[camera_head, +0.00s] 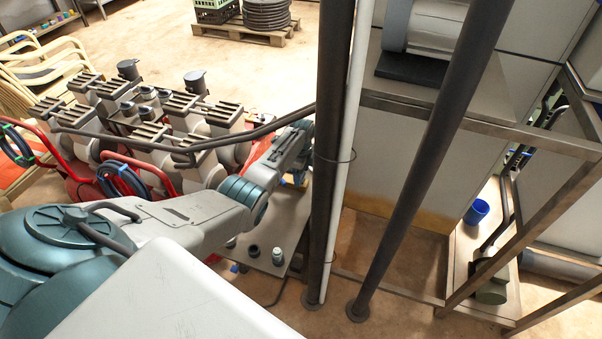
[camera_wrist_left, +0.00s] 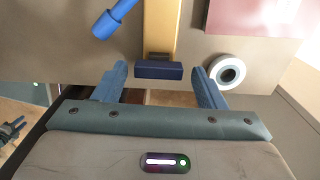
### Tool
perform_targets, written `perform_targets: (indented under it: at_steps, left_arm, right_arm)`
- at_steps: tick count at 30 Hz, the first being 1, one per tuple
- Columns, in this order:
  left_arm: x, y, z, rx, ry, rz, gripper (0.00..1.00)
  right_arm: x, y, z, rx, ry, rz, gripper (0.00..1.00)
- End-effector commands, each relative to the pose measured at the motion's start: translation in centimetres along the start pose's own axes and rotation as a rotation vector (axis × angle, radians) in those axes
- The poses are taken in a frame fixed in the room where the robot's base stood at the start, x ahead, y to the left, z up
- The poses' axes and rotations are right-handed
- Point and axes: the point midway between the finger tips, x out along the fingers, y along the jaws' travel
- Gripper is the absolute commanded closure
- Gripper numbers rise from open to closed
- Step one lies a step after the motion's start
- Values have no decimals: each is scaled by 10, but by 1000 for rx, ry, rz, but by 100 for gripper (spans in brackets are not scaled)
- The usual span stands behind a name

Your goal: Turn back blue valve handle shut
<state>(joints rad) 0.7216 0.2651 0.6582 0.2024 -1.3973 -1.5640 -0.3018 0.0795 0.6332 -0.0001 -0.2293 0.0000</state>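In the left wrist view a dark blue block (camera_wrist_left: 158,70), seen end-on, sits at the end of a yellow bar (camera_wrist_left: 160,25). A blue rod-like handle (camera_wrist_left: 115,18) lies at upper left. I cannot tell for sure which of these is the back valve handle. My left gripper (camera_wrist_left: 160,72) is open, its blue fingers on either side of the block with a gap on each side. In the head view my left arm reaches to the dark post, which partly hides the gripper; a small yellow and blue part (camera_head: 295,180) shows there. My right gripper is in neither view.
A white ring fitting (camera_wrist_left: 227,72) is right of the fingers. In the head view a dark post (camera_head: 332,130) and white pipe (camera_head: 348,140) stand close to my left wrist. A second post (camera_head: 420,160) leans to the right. A grey panel (camera_head: 270,225) bears small fittings.

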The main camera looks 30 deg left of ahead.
Motion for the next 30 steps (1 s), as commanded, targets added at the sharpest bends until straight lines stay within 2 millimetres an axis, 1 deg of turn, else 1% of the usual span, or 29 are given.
perform_targets:
  at_steps: [8,11,13,17,24,27,30]
  left_arm:
    - [1,1,1,-1,-1,3,31]
    - [-2,1,1,-2,-1,3,31]
    - [-9,1,1,-1,-1,1,31]
    - [-29,0,1,0,-2,-1,31]
    - [-76,0,1,-1,-2,-2,31]
    - [-90,0,0,0,-1,0,31]
    - [-101,0,0,0,-1,1,31]
  right_arm:
    - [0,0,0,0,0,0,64]
    - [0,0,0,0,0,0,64]
    - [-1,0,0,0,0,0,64]
    - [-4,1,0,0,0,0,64]
    - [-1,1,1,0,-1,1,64]
    - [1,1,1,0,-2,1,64]
    - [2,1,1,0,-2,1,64]
